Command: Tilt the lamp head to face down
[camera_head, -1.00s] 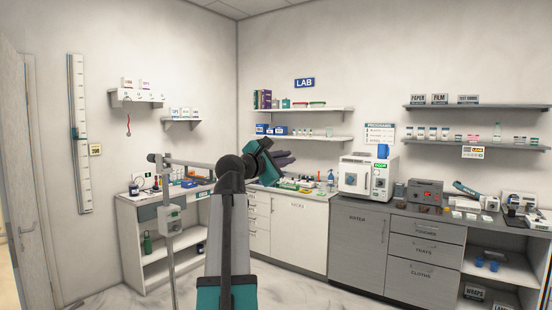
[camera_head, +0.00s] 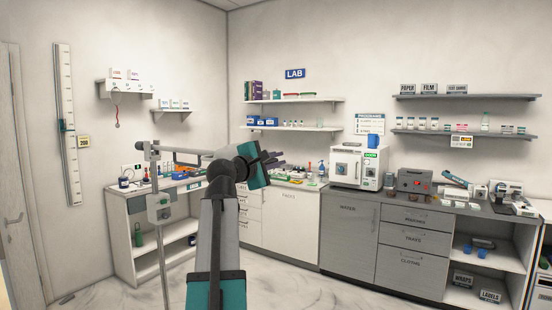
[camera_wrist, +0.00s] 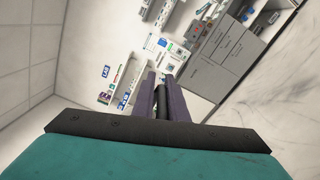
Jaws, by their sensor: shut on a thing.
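The lamp's stand is a thin grey pole (camera_head: 163,240) at the left of the head view. It carries a small grey box (camera_head: 159,208). A pale horizontal lamp arm (camera_head: 190,151) runs right from its top and passes behind my arm. The lamp head cannot be made out; my arm and wrist cover that area. My gripper (camera_head: 275,164) is at the end of my raised arm. In the wrist view its two purple fingers (camera_wrist: 162,98) are closed around a short dark rod (camera_wrist: 173,107), which may be a lamp handle. I cannot tell the head's tilt.
A white desk (camera_head: 122,205) with small items stands behind the pole. White and grey lab cabinets (camera_head: 345,235) run along the back wall, with a white machine (camera_head: 355,166) on top. Wall shelves (camera_head: 297,101) hang above. The floor (camera_head: 300,285) in front is clear.

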